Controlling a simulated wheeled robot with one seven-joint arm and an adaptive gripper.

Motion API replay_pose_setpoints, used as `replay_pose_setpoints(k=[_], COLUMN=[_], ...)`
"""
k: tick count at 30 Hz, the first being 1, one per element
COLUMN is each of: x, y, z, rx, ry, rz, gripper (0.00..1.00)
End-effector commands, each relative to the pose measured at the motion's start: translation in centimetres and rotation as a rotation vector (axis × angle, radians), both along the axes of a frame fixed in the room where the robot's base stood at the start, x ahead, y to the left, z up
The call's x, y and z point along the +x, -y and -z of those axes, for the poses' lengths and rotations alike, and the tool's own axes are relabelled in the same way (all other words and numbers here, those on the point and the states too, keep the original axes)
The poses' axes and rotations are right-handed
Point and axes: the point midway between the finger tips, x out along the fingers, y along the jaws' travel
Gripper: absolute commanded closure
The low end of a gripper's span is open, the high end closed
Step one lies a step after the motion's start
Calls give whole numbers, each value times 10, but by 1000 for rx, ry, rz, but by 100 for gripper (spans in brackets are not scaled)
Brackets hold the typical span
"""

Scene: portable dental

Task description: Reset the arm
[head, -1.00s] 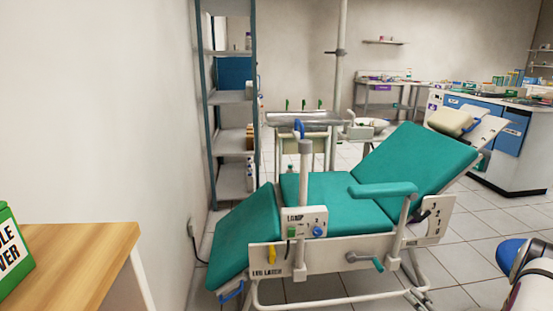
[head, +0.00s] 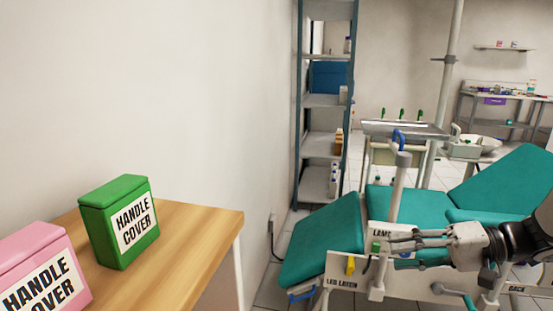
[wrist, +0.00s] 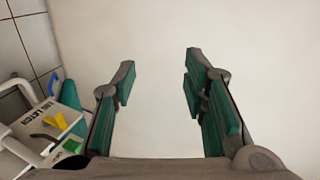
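My gripper (head: 404,249) reaches in from the right in the head view, in front of the green dental chair (head: 323,241). In the wrist view my gripper (wrist: 160,85) has its two fingers spread wide apart, with nothing between them but a plain pale surface. The chair's side panel with the yellow leg latch (wrist: 55,121) shows at the left of the wrist view. In the head view my gripper hides part of the chair's lamp panel.
A wooden table (head: 190,232) at the left holds a green handle cover box (head: 118,222) and a pink one (head: 42,268). A shelf rack (head: 322,103) stands by the wall. An instrument tray (head: 405,130) stands behind the chair.

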Motion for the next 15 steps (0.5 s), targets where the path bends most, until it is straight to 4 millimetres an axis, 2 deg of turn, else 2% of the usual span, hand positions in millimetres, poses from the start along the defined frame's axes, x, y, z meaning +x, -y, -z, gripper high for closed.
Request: replay_pose_setpoints(k=[1, 6, 12, 15], x=[-11, -59, -123, -156], y=[-20, -72, -112, -122], z=[-13, -38, -54, -58], rx=[-40, -182, -397, -519], ry=[-28, -152, -268, -307], rz=[-55, -203, -318, -349], gripper=[60, 60, 60, 60])
